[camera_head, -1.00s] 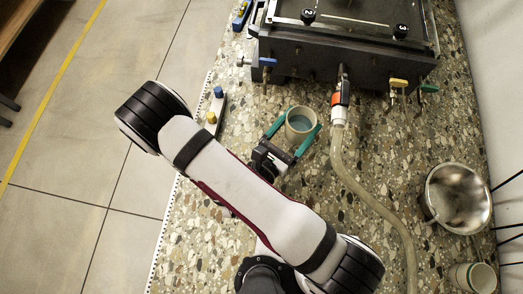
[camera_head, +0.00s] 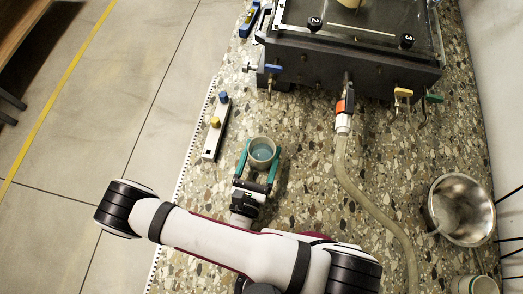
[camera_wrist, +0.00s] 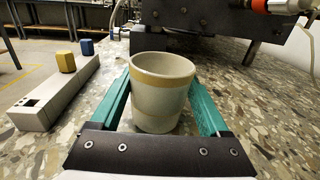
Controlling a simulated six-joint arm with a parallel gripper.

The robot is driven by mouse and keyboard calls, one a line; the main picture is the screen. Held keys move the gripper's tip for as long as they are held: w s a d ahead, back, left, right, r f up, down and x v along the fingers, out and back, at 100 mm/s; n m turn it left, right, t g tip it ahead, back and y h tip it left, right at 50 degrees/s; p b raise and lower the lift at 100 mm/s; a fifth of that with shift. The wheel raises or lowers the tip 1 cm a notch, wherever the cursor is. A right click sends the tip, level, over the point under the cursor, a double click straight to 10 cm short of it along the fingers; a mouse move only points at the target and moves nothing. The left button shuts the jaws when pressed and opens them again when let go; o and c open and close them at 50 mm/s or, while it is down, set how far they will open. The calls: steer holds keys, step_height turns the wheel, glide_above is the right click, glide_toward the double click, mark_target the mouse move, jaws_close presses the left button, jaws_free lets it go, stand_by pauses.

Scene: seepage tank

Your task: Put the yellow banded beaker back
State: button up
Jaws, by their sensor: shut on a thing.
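The yellow banded beaker (camera_head: 262,150) is a pale cup with a yellowish band below its rim, and bluish liquid shows inside it in the head view. It also shows upright in the wrist view (camera_wrist: 160,105). My gripper (camera_head: 261,160) has teal fingers on either side of the beaker and is shut on it. In the wrist view the fingers (camera_wrist: 162,108) flank its lower body. Whether the beaker's base touches the counter cannot be told.
A light block with a blue and a yellow knob (camera_head: 213,130) stands left of the beaker. The dark tank (camera_head: 330,65) is behind. A clear hose (camera_head: 370,200) runs down the right, by a metal bowl (camera_head: 460,208) and another cup (camera_head: 472,285). Speckled counter lies between.

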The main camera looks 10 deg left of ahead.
steer(key=o, duration=1.5)
steer(key=shift+f, duration=0.1)
